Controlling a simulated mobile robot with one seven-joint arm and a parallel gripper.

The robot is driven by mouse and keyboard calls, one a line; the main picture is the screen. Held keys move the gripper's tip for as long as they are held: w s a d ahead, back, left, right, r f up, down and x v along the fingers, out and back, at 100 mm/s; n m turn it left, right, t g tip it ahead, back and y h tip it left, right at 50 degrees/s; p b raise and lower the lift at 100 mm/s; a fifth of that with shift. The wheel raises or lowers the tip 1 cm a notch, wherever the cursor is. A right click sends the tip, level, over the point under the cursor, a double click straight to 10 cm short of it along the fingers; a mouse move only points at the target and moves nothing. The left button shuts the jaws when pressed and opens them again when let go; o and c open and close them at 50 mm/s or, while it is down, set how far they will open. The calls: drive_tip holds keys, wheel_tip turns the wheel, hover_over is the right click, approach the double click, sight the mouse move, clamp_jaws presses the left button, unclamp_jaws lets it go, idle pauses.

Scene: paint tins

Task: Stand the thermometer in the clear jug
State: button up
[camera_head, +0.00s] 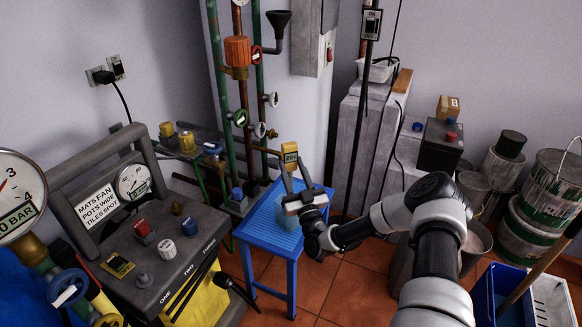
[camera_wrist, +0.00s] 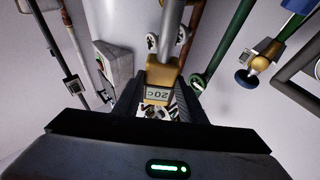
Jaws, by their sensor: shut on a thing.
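The thermometer has a yellow head (camera_head: 289,152) with a small display. My gripper (camera_head: 288,170) is shut on it and holds it up above the blue stool (camera_head: 255,236). In the wrist view the yellow head (camera_wrist: 160,77) and its "20c" display sit between my fingers. A grey rod rises behind the head there; I cannot tell whether it belongs to the thermometer. A faint see-through shape (camera_head: 268,216) on the stool top, partly behind my gripper, may be the clear jug. Its outline is hard to make out.
Upright pipes with valves (camera_head: 240,117) stand behind the stool. A grey control box (camera_head: 150,235) stands at the left. Paint tins (camera_head: 545,190) and a blue crate (camera_head: 490,300) are at the right. The tiled floor (camera_head: 345,290) in front of the stool is partly clear.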

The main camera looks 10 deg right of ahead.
sight(290, 174)
drive_tip(key=shift+f+b, duration=1.2)
drive_tip(key=shift+f, duration=1)
wheel_tip(290, 174, down, 8)
drive_tip(key=o, duration=1.2)
drive_tip(key=shift+c, duration=0.2)
drive_tip(key=p+v, duration=0.3)
drive_tip(key=v, duration=1.4)
drive_tip(key=shift+s, duration=0.25)
drive_tip(key=shift+w, duration=0.1)
